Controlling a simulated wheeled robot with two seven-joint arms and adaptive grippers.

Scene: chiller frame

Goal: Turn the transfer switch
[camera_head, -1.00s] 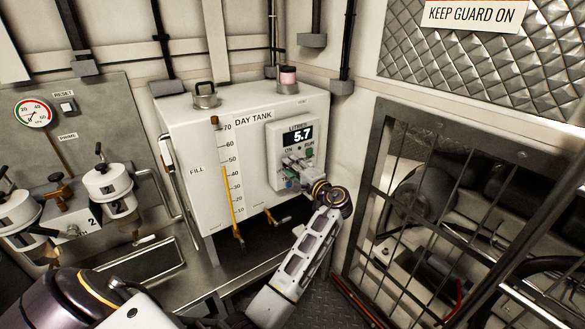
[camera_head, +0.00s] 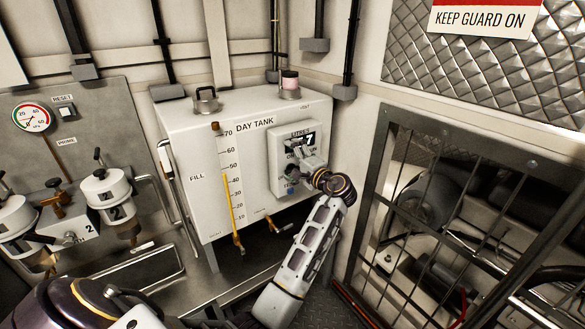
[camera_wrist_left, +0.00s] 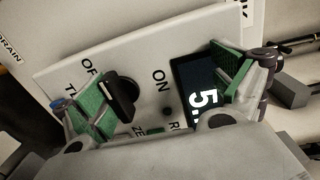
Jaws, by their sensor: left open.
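The transfer switch is a black knob (camera_wrist_left: 121,97) on the pale control panel (camera_head: 279,151) of the day tank. In the left wrist view it stands between ON and OFF labels. My left gripper (camera_head: 303,157) is at the panel in the head view, hiding the switch and part of the display. In the left wrist view my left gripper (camera_wrist_left: 163,92) is open, with green pads on both fingers. The knob lies between the fingers, close to the left one; I cannot tell whether they touch. The right finger overlaps the lit display (camera_wrist_left: 200,88). My right gripper is not in view.
The white day tank (camera_head: 215,125) has a yellow level gauge and taps below. A barred guard frame (camera_head: 365,190) stands to the right. Filter canisters (camera_head: 108,190) and a pressure gauge (camera_head: 32,117) are at the left.

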